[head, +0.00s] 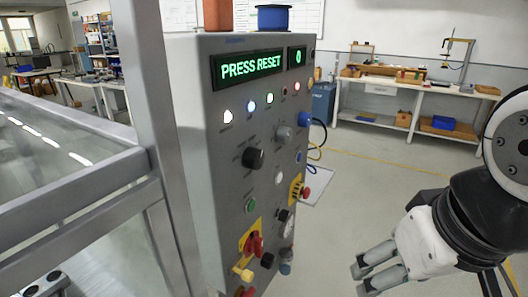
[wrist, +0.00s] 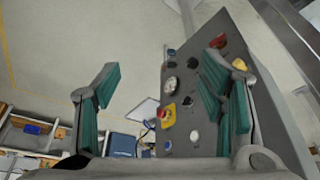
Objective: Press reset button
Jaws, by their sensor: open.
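A grey control cabinet (head: 226,123) stands upright in the middle of the head view. The panel carries a blue button (head: 304,118), a green button (head: 250,204), black knobs, lit white, blue and green lamps, and red emergency knobs on yellow plates. The labels are too small to read, so I cannot tell which is reset. My gripper (head: 362,279) is open and empty, right of the cabinet and apart from it. In the wrist view the tilted panel (wrist: 240,110) lies partly behind the right finger.
A metal frame (head: 160,130) with clear panels stands close at the left. A workbench (head: 385,84) with bins is at the back right. A cable and a pale floor plate (head: 318,188) lie beside the cabinet. The floor between the cabinet and my arm is clear.

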